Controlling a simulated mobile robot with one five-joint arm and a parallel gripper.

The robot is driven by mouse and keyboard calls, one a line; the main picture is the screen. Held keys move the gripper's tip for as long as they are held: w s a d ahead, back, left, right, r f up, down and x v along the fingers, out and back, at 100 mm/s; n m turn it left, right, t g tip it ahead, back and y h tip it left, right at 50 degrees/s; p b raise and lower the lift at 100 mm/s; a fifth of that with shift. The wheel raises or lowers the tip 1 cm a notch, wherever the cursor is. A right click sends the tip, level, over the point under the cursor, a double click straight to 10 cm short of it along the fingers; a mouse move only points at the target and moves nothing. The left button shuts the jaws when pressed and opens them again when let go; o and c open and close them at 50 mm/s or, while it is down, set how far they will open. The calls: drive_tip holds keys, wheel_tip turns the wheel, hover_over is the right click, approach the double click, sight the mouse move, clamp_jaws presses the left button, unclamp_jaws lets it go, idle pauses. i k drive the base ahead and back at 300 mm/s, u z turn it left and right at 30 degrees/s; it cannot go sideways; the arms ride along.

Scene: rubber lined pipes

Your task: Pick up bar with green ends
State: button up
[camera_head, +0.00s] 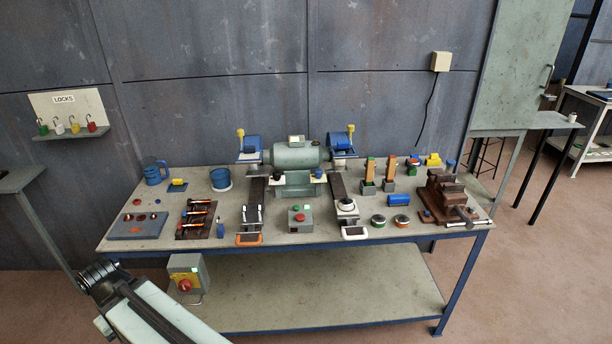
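I cannot make out for certain a bar with green ends. My arm (150,312) shows at the lower left, in front of the bench and well away from these bars. Its visible end is a dark joint, and I see no fingers there.
A bench grinder (296,156) stands at the back middle. A brown vise (443,192) is at the right end. A blue cylinder (399,200) lies near the bars. The lower shelf (330,295) is mostly bare.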

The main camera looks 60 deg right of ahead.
sight(370, 162)
drive_tip(key=u, duration=0.6)
drive_tip(key=k, duration=1.55)
drive_tip(key=z, duration=1.3)
drive_tip(key=i, duration=1)
drive_tip(key=u, duration=0.1)
